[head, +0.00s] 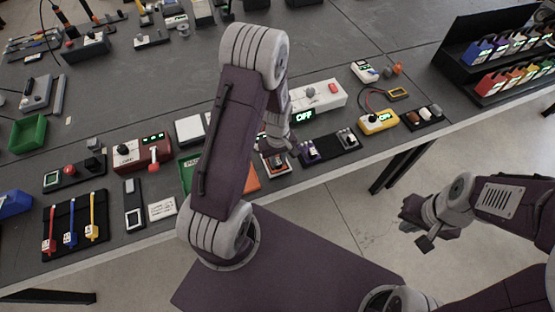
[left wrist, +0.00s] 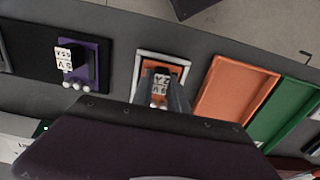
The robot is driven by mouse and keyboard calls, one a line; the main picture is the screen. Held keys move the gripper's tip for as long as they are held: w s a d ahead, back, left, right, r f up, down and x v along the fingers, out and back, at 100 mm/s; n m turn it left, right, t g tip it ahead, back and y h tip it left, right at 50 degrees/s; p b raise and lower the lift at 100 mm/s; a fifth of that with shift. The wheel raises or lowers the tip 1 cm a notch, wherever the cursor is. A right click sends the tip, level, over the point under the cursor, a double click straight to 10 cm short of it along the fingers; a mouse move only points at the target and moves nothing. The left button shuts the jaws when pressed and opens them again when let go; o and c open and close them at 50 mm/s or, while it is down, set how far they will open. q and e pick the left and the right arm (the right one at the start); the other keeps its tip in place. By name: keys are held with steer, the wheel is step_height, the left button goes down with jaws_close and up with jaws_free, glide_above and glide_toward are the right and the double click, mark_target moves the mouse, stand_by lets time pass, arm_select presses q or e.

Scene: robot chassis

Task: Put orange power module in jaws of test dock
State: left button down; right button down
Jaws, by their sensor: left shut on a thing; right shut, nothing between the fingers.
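The orange power module (left wrist: 161,84) shows in the left wrist view with a white label and small white round ends, over a white-framed square spot (left wrist: 140,64). In the head view the module (head: 275,163) is partly hidden by my left gripper (head: 278,143). My left gripper is shut on it, one grey finger on either side. I cannot tell whether it touches the surface below. A long white unit (head: 318,98) with a green readout and red button stands behind; I cannot tell if this is the test dock. My right gripper (head: 418,228) is shut and empty, off the table.
A purple module (head: 310,150) sits in a black tray beside the orange one. An orange tray (left wrist: 235,95) and a green tray (left wrist: 290,115) lie on its other side. A yellow meter (head: 379,122) stands right. My left arm covers the middle of the table.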

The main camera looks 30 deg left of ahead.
mark_target(278, 161)
arm_select(q)
steer(key=shift+f, duration=0.15)
steer(key=c, duration=1.2)
jaws_free()
step_height(278, 161, up, 9)
steer(key=shift+r+p, duration=0.1)
steer(key=shift+p, duration=0.2)
